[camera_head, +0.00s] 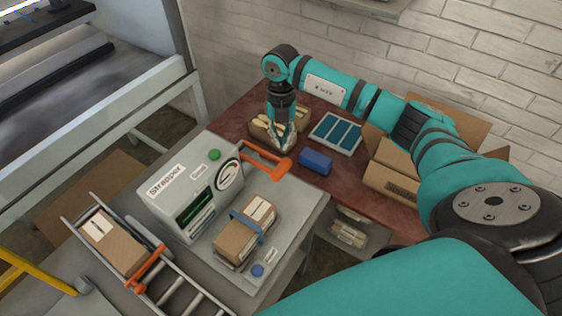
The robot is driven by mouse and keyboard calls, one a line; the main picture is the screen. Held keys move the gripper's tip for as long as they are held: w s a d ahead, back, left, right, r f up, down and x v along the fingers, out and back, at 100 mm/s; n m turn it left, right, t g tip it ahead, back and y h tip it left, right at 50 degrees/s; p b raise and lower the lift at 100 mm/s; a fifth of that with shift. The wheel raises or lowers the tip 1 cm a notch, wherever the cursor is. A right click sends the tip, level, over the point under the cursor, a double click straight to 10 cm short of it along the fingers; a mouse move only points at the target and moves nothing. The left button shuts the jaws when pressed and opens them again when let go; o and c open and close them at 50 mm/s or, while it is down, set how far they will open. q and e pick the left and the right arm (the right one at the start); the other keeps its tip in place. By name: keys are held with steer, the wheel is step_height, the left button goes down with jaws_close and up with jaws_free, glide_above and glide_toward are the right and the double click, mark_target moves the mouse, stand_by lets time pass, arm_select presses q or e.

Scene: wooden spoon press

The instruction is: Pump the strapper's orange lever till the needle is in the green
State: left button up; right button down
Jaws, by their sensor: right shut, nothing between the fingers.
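The pale grey strapper (177,205) stands on a grey bench, with a dark screen showing green. Its round gauge (229,175) faces right; the needle is too small to read. The orange lever (262,157) runs from behind the gauge rightward to a thicker end. My right gripper (283,147) points down, shut and empty, just above and behind the lever's end. I cannot tell whether it touches the lever. A brown carton (235,240) with a blue band around it sits in front of the strapper. My left gripper is out of view.
A red-brown table behind holds a crate of wooden pieces (262,127), a blue-slotted tray (335,133), a blue block (315,161) and cardboard boxes (390,184). A roller conveyor with a carton (111,243) lies left. My right arm spans the right side.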

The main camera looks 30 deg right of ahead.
mark_target(281, 165)
steer(key=f+b, duration=0.2)
steer(key=f, duration=0.1)
steer(key=f+b, duration=0.1)
steer(key=f, duration=0.1)
steer(key=shift+s+a+f+b, duration=0.2)
steer(key=shift+f+b, duration=0.15)
steer(key=shift+f, duration=0.05)
steer(key=shift+f+b, duration=0.3)
steer(key=shift+f, duration=0.2)
steer(key=shift+s+f, duration=0.1)
